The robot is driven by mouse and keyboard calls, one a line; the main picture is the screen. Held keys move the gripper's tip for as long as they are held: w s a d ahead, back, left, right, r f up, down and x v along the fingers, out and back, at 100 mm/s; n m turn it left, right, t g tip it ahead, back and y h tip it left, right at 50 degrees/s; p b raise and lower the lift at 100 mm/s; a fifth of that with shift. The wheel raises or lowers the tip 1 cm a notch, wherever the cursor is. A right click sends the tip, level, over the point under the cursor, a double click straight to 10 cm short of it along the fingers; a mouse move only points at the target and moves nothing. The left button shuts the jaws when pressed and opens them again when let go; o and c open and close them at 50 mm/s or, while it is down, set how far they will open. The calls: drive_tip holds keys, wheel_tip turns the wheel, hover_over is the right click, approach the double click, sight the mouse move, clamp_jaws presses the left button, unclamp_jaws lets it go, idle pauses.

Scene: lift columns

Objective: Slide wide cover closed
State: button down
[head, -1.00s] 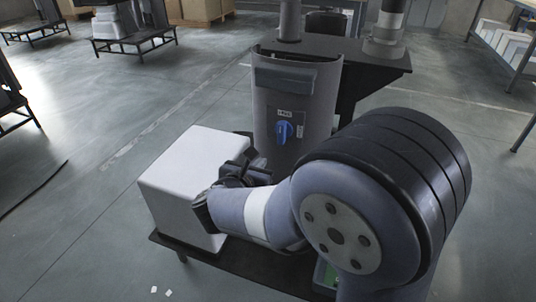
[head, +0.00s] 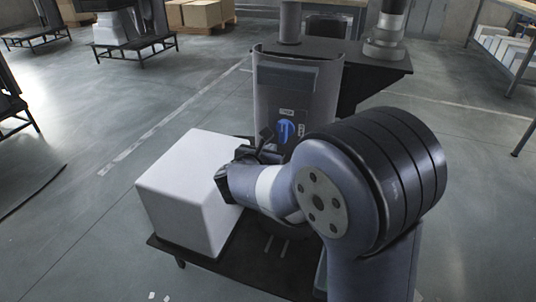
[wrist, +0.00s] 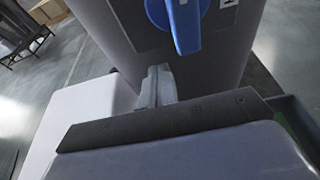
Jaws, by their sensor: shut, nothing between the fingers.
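The grey column (head: 327,95) stands beyond my arm, with a dark wide panel (head: 286,74) across its upper front. I take this panel for the wide cover, but cannot tell for certain, nor how far it is closed. A blue knob (head: 285,131) sits below it; it also shows at the top of the wrist view (wrist: 180,22). My gripper (head: 266,136) is shut and empty, its fingertips just left of and below the knob. In the wrist view, my fingers (wrist: 157,82) point at the column's lower front; contact cannot be told. The panel is outside the wrist view.
A white box (head: 185,190) stands left of my gripper on a low black table (head: 240,262), close to my wrist. A dark bench (head: 375,62) stands behind the column. Open floor (head: 90,190) lies to the left.

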drive_tip(key=w+d+b, duration=0.1)
drive_tip(key=w+d, duration=0.2)
drive_tip(key=w, duration=0.5)
drive_tip(key=shift+w+d+r, duration=0.15)
drive_tip(key=shift+w+d, duration=0.1)
drive_tip(key=shift+s+d, duration=0.1)
